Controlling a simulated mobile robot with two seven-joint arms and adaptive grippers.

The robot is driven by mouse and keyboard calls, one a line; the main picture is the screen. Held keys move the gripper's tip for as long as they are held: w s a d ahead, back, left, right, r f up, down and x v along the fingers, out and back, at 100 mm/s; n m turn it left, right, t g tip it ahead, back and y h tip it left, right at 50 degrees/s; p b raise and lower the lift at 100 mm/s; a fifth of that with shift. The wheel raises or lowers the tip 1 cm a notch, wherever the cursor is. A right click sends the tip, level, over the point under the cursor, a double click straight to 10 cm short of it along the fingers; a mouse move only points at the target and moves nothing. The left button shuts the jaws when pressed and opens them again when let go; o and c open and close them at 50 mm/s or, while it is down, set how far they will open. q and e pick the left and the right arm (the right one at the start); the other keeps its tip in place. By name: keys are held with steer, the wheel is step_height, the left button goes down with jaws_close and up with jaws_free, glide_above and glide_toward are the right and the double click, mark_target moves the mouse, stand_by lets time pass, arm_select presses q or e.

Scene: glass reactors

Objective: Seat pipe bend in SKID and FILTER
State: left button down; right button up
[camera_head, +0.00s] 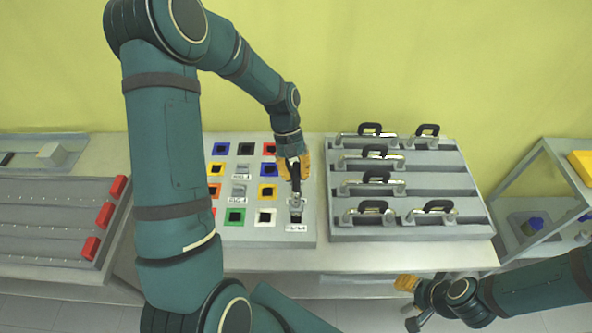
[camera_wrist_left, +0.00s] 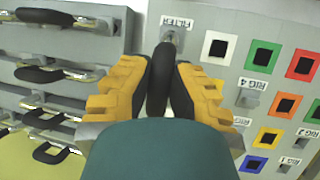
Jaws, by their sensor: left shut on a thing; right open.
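My left gripper (camera_head: 295,178) has its orange fingers closed around the black handle of the pipe bend, seen from above in the left wrist view (camera_wrist_left: 168,92). The pipe bend's metal end (camera_head: 297,203) is over the FILTER place at the near right corner of the grey panel (camera_head: 254,238). The FILTER label (camera_head: 297,228) is readable. In the left wrist view that metal end (camera_wrist_left: 170,38) is beside the label; whether it is fully down I cannot tell. The SKID end is hidden by the gripper. My right gripper (camera_head: 408,296) is open and empty, low in front of the table.
The panel has coloured square sockets (camera_head: 236,217) and RIG labels. To its right, a grey rack (camera_head: 410,230) holds several black-handled pipe bends. At left is a board with red blocks (camera_head: 104,214). A shelf (camera_head: 525,185) stands at far right.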

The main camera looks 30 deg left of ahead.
arm_select(q)
steer(key=shift+f+b, duration=1.85)
steer(key=shift+f, duration=1.35)
steer(key=c, duration=0.9)
jaws_free()
steer(key=shift+r+p, duration=3.2)
steer(key=shift+r, duration=1.35)
steer(key=shift+f, duration=0.1)
